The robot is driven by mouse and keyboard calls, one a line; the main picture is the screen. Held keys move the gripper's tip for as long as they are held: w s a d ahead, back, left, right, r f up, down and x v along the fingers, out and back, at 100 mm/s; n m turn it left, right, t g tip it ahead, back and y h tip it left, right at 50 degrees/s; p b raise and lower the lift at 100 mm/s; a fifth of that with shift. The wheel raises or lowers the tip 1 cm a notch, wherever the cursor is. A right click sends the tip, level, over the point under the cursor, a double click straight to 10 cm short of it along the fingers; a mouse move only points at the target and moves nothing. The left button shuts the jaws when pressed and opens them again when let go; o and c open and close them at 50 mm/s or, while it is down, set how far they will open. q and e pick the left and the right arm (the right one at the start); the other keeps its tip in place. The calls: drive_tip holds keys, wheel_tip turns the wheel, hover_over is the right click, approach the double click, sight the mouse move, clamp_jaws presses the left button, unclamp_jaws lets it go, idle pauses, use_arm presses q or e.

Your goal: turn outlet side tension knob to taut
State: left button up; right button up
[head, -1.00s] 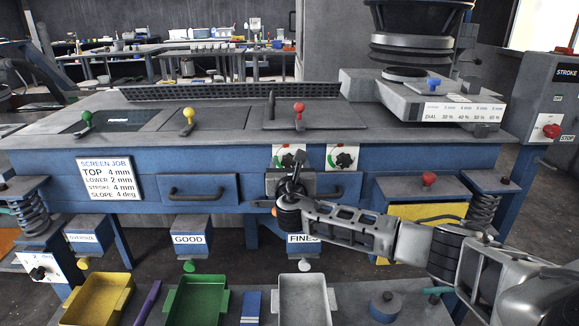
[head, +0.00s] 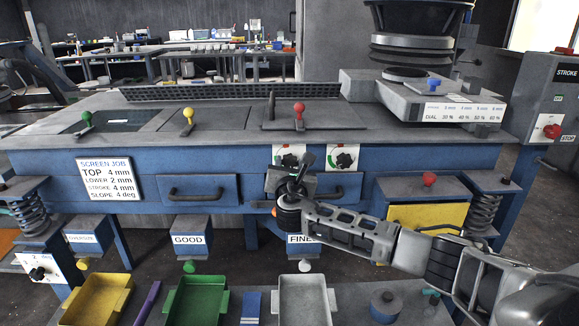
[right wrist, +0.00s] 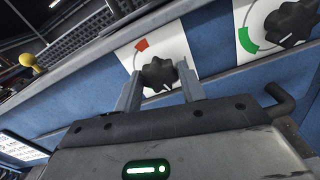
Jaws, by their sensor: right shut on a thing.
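Two black tension knobs sit on white dial plates on the blue front of the machine. The left knob (head: 290,160) also shows in the right wrist view (right wrist: 159,73), with a red mark on its plate. My right gripper (right wrist: 160,76) is shut on this left knob, one finger on each side. In the head view my right gripper (head: 291,169) partly hides that knob and its plate. The right knob (head: 345,160) is clear of the gripper, with a green arc showing in the wrist view (right wrist: 293,21). Which knob is the outlet one I cannot read. My left gripper is not in view.
A drawer handle (head: 196,193) juts out to the left of the gripper, and another (right wrist: 281,101) lies close beside it in the wrist view. Yellow, green and grey trays stand below. A red knob (head: 429,179) sits on a ledge at right.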

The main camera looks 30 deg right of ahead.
drive_tip(key=m+b, duration=0.1)
drive_tip(key=m, duration=0.3)
drive_tip(key=shift+a+f+m, duration=0.1)
drive_tip(key=shift+f+m, duration=0.05)
drive_tip(key=shift+m, duration=0.15)
drive_tip(key=m+b, duration=0.1)
drive_tip(key=m, duration=0.1)
drive_tip(key=shift+m, duration=0.4)
drive_tip(key=m+b, duration=0.1)
drive_tip(key=m, duration=0.1)
drive_tip(key=shift+m, duration=0.4)
drive_tip(key=shift+m+b, duration=0.45)
drive_tip(key=shift+m, duration=0.75)
drive_tip(key=shift+m+b, duration=0.35)
drive_tip(key=shift+m, duration=1.15)
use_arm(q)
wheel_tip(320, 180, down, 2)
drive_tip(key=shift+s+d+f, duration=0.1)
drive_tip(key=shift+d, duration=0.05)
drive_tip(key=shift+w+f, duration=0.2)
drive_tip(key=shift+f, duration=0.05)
use_arm(e)
drive_tip(key=shift+m, duration=0.3)
